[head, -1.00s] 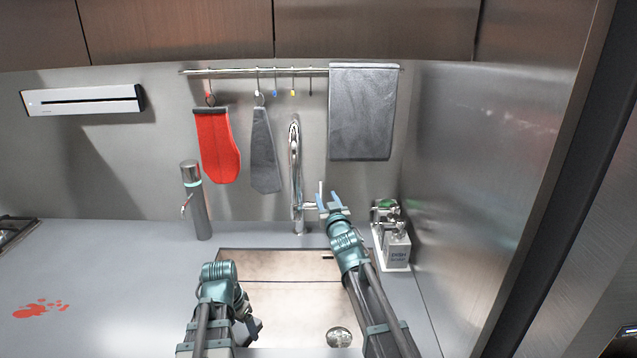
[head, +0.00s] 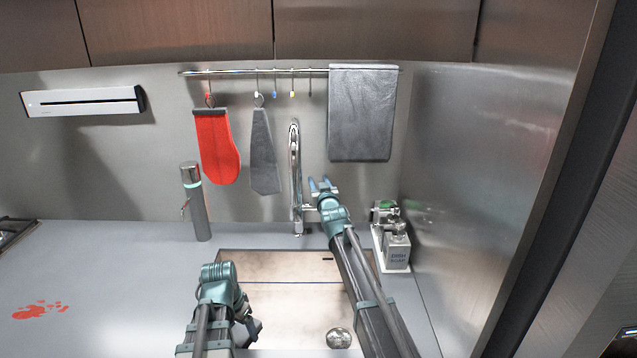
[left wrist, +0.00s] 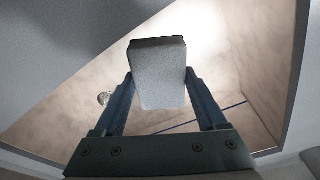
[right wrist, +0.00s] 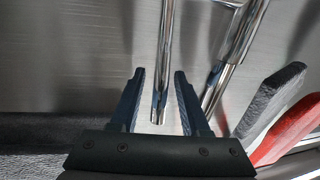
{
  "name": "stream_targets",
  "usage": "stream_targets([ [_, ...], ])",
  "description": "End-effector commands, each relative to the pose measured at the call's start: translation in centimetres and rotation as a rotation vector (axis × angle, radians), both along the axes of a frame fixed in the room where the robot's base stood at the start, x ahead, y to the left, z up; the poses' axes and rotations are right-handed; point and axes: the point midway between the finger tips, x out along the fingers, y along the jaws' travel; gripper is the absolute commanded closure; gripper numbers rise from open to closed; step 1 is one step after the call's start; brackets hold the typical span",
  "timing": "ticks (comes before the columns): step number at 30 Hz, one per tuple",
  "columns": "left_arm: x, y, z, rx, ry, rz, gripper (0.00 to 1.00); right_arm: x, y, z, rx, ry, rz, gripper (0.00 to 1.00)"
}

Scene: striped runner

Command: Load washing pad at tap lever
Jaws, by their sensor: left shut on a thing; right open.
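The washing pad (left wrist: 158,72) is a pale grey block in the left wrist view. In the right wrist view, a thin chrome rod, the tap lever (right wrist: 165,60), stands between the open fingers (right wrist: 160,95). Whether a finger touches the lever, I cannot tell.
The beige sink basin (head: 285,270) has a round drain (head: 339,338). A dish soap bottle (head: 397,248) stands on a caddy right of my right arm. A red mitt (head: 217,145), a grey cloth (head: 264,150) and a grey towel (head: 361,110) hang behind. A slim dispenser (head: 195,205) stands left.

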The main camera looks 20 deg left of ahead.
Motion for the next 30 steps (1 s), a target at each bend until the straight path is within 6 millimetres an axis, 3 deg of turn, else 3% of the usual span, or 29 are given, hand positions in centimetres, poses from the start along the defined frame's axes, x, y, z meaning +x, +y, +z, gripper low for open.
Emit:
stream_targets([
  [8, 0.0, 0.0, 0.0, 0.0, 0.0, 0.0, 0.71, 0.1, 0.05, 0.0, 0.0, 0.0, 0.0, 0.54],
  [16, 0.0, 0.0, 0.0, 0.0, 0.0, 0.0, 0.71, 0.1, 0.05, 0.0, 0.0, 0.0, 0.0, 0.99],
  [30, 0.0, 0.0, 0.0, 0.0, 0.0, 0.0, 0.71, 0.07, 0.09, 0.0, 0.0, 0.0, 0.0, 1.0],
])
